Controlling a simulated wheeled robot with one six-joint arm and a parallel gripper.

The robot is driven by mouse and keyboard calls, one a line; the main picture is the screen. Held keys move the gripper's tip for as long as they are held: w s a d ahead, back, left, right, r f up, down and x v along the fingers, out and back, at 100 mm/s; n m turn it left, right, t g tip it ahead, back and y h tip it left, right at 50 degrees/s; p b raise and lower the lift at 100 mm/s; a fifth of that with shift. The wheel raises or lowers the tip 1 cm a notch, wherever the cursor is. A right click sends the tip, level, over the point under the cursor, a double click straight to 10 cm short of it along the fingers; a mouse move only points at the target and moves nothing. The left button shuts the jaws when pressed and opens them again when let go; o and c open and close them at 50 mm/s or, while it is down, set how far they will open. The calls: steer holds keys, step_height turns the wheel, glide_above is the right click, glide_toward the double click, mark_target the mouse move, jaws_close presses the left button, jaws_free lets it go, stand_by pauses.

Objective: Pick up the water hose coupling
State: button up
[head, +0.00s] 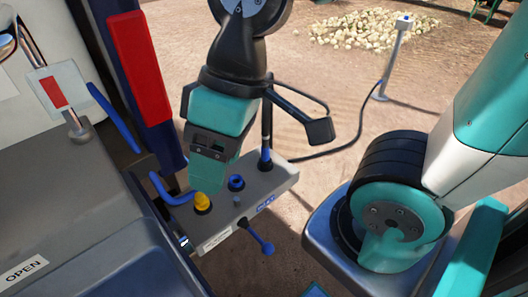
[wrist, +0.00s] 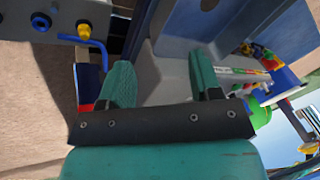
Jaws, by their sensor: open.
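A blue coupling (head: 265,158) stands at the far right end of a grey panel (head: 270,184), with a black hose-like line rising from it. I take it as the water hose coupling, though I cannot be sure. On the same panel are a blue ring-shaped port (head: 236,183) and a yellow knob (head: 202,202); both also show in the wrist view, the port (wrist: 41,21) and the knob (wrist: 84,28). My gripper (head: 212,178) is above the panel's left part, left of the blue coupling and apart from it. In the wrist view its teal fingers (wrist: 162,82) are spread, with nothing held between them.
A blue lever (head: 262,242) sticks out from the panel's front. A bent blue pipe (head: 170,190) is at its left. A black hose (head: 345,147) runs to a post (head: 395,55) at the back right. Grey machine housing (head: 60,215) fills the left; open ground lies behind.

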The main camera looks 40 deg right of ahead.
steer(key=shift+c, duration=0.7)
steer(key=shift+w+d, duration=0.1)
steer(key=shift+w, duration=0.15)
steer(key=shift+c, duration=0.2)
steer(key=n+h+b, duration=0.4)
steer(key=n, duration=0.7)
glide_above(265, 134)
step_height(265, 134, down, 14)
steer(key=f, duration=1.1)
steer(key=shift+d+f, duration=0.2)
steer(key=shift+s+a+f+p, duration=0.1)
steer(key=shift+f+p, duration=0.1)
steer(key=shift+f, duration=1.25)
steer(key=shift+a+f+p, duration=0.1)
steer(key=shift+f+p, duration=0.05)
steer(key=shift+f, duration=1.3)
jaws_close()
